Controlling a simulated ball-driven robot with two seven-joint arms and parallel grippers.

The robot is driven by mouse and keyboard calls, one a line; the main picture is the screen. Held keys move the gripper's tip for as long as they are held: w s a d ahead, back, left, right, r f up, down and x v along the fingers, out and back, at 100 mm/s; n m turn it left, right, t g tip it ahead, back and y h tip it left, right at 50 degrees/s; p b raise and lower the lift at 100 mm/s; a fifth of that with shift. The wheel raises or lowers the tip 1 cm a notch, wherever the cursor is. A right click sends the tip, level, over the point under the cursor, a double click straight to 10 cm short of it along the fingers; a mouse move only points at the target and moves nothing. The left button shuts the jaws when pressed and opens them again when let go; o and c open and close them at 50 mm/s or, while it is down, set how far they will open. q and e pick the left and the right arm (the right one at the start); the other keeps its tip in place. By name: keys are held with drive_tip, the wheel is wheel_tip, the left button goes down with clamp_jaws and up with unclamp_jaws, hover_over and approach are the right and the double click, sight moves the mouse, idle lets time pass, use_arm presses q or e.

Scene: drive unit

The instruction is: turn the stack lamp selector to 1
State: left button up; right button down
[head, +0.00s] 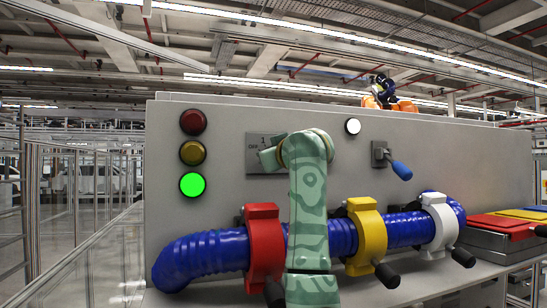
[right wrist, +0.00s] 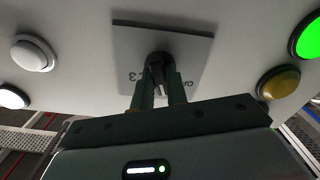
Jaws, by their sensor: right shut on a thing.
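The selector's square grey plate (head: 254,142) is on the panel front, right of the lamps. "OFF" and "1" show on it in the head view; my right arm hides its right part and the knob. In the right wrist view the plate (right wrist: 197,50) appears upside down, with "3" and part of "OFF" readable. My right gripper (right wrist: 158,84) is shut on the dark selector knob (right wrist: 158,60). Which mark the knob points to cannot be told. The stack lamps are red (head: 193,121), amber (head: 192,153) and green (head: 191,185); only the green is lit. My left gripper is not in view.
A blue hose (head: 215,256) runs below the plate through red (head: 264,240), yellow (head: 367,235) and white (head: 439,225) clamps with black handles. Right of my arm are a lit white lamp (head: 353,126) and a blue-handled lever (head: 401,170).

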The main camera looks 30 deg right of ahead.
drive_tip(key=c, duration=1.4)
unclamp_jaws()
drive_tip(key=shift+s, duration=0.1)
drive_tip(key=shift+s+a, duration=0.1)
drive_tip(key=b+v, duration=0.8)
drive_tip(key=v, duration=0.8)
